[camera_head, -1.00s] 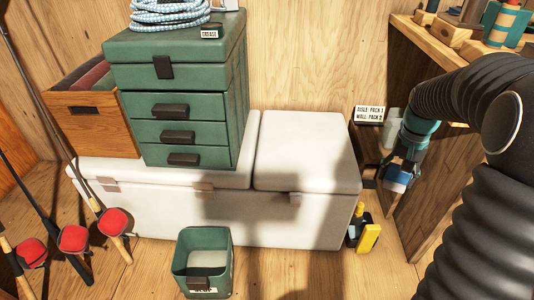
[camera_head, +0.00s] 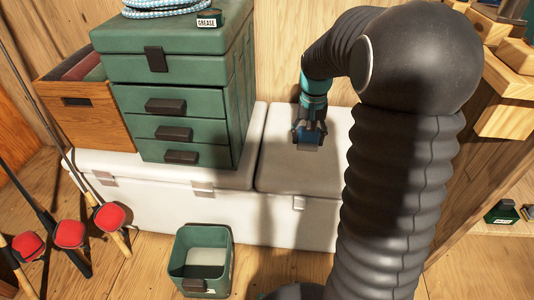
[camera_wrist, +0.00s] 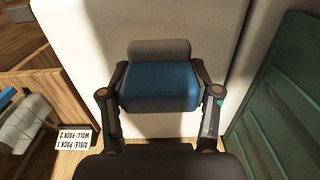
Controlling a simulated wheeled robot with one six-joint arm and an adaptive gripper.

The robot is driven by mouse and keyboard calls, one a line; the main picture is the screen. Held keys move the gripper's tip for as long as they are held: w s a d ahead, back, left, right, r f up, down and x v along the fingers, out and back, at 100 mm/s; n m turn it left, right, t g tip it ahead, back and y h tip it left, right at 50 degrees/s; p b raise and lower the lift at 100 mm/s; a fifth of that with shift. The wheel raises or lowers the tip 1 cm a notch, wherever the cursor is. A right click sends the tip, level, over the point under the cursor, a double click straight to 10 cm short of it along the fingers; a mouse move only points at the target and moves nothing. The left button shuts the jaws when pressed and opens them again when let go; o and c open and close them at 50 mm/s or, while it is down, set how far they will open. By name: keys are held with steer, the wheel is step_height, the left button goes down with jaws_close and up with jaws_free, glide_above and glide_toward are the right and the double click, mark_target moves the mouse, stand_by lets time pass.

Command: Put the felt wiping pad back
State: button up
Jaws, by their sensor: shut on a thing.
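My gripper (camera_head: 307,136) is shut on a blue block with a grey, soft-looking part at its far side, which looks like the felt wiping pad (camera_wrist: 160,86). In the wrist view both fingers press its left and right sides. In the head view my gripper is over the right lid (camera_head: 275,180) of the white chest, pointing down. The pad is small there and partly hidden by the fingers. I cannot tell how high it is above the lid; a shadow covers much of the lid.
A green drawer cabinet (camera_head: 205,126) stands on the chest's left part, beside a wooden box (camera_head: 85,120). A green open bin (camera_head: 220,262) stands on the floor in front. A wooden shelf (camera_head: 512,118) is at right. The wrist view shows a printed label (camera_wrist: 60,122) and white containers (camera_wrist: 22,122).

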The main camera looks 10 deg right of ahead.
glide_above(275, 160)
step_height(275, 160, down, 6)
steer(key=shift+w+r, duration=0.1)
steer(key=shift+f+b, duration=0.35)
steer(key=shift+f, duration=1.7)
steer(key=shift+f, duration=0.1)
steer(key=o, duration=1.1)
